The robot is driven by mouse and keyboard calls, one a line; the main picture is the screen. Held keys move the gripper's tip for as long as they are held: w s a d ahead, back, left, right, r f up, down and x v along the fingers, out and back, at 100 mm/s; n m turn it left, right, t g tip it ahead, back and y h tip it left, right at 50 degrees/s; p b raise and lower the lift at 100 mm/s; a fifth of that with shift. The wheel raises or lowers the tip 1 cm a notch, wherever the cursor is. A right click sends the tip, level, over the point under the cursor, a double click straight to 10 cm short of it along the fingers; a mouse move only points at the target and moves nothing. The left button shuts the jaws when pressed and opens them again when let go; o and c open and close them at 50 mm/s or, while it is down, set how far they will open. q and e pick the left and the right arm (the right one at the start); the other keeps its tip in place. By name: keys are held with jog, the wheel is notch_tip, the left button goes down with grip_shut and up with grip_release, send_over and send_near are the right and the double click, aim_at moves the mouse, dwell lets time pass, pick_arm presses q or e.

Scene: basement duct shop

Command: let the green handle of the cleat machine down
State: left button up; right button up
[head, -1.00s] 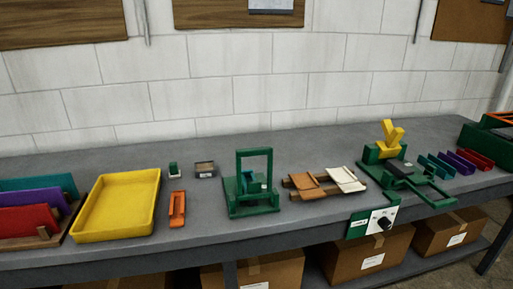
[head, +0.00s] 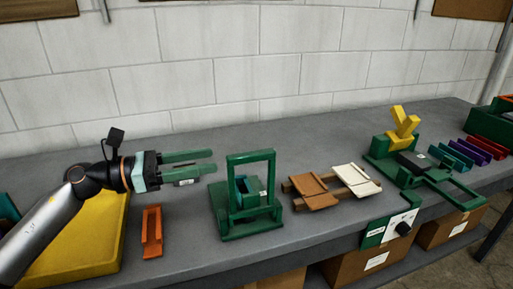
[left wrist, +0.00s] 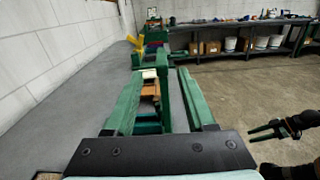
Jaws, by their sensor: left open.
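The green cleat machine (head: 246,222) stands on the bench in the middle of the head view. Its green handle (head: 250,156) is a square loop standing upright above the base. My left gripper (head: 213,161) is open and empty, just left of the handle and apart from it, its fingers pointing right at about the height of the loop's top. In the left wrist view, green parts of a machine show between the fingers (left wrist: 160,70), partly hidden. My right gripper (left wrist: 262,132) shows at the right edge of that view, small, fingers apart, away from the bench.
An orange channel piece (head: 151,232) and a yellow tray (head: 92,248) lie left of the machine. To its right are brown and white boards (head: 350,178) on a wooden rack, then another green machine with a yellow V piece (head: 403,124). The wall is behind.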

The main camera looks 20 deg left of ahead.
aim_at(261, 151)
pick_arm(q)
jog(key=p+x, duration=0.4)
jog(key=x, duration=0.7)
jog(key=shift+w+d+r+p, duration=0.1)
jog(key=shift+d+r+p, duration=0.05)
jog(key=shift+d+p, duration=0.2)
jog(key=shift+w+d, duration=0.2)
jog(key=shift+d, duration=0.05)
grip_shut()
dwell(0.7)
